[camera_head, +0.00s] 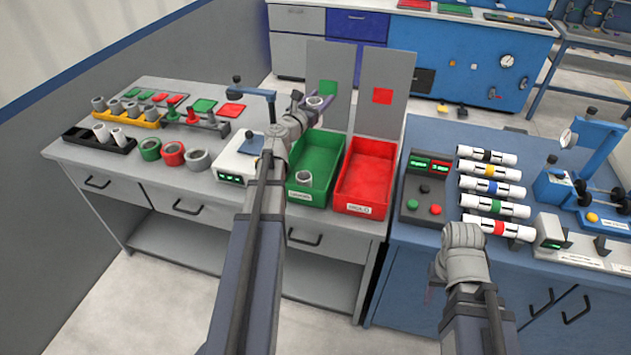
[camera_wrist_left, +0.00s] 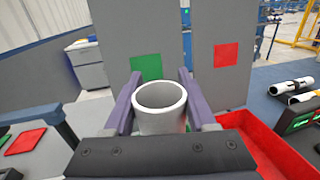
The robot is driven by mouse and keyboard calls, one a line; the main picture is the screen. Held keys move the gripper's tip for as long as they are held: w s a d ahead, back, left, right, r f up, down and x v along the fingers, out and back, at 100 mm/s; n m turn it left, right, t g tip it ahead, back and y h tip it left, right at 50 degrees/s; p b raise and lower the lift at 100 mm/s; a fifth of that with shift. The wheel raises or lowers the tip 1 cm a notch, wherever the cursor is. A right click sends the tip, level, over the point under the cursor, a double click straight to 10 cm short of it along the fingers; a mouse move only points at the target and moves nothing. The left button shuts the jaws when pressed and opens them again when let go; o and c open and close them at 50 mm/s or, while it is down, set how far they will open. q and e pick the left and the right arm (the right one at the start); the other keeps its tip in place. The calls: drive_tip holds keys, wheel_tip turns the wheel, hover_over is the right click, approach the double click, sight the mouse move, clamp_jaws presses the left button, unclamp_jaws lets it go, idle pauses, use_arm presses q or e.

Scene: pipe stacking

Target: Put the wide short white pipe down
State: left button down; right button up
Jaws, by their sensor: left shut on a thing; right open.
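My left gripper (camera_head: 313,103) is shut on a wide short white pipe (camera_head: 316,101). It holds the pipe above the far end of the green bin (camera_head: 329,160), in front of the grey upright panels. In the left wrist view the pipe (camera_wrist_left: 160,117) stands about upright between the two purple fingers, its open top rim facing the camera. Its lower end is hidden by the gripper body. My right gripper (camera_head: 430,292) is low at the blue bench's front, open and mostly hidden behind my right wrist.
A similar short pipe (camera_head: 303,179) stands in the green bin's near end. The red bin (camera_head: 368,168) beside it looks empty. A white scale (camera_head: 238,160), several rings and racks of pipes crowd the left bench. Long banded pipes (camera_head: 492,189) lie on the right bench.

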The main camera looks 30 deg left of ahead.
use_arm(q)
drive_tip(key=shift+s+d+f+b, duration=0.1)
drive_tip(key=shift+f+b, duration=0.1)
drive_tip(key=shift+f, duration=0.25)
drive_tip(key=shift+d+f+b, duration=0.1)
drive_tip(key=shift+f+b, duration=0.05)
drive_tip(key=shift+f, duration=0.3)
use_arm(e)
drive_tip(key=shift+f, duration=0.9)
use_arm(q)
wheel_tip(320, 180, down, 10)
drive_tip(key=b, duration=1)
use_arm(e)
wheel_tip(320, 180, down, 10)
use_arm(q)
drive_tip(key=shift+f+b, duration=0.6)
use_arm(e)
drive_tip(key=shift+f, duration=0.6)
use_arm(q)
drive_tip(key=shift+c, duration=1)
unclamp_jaws()
drive_tip(key=shift+r, duration=0.1)
use_arm(e)
drive_tip(key=shift+r, duration=0.1)
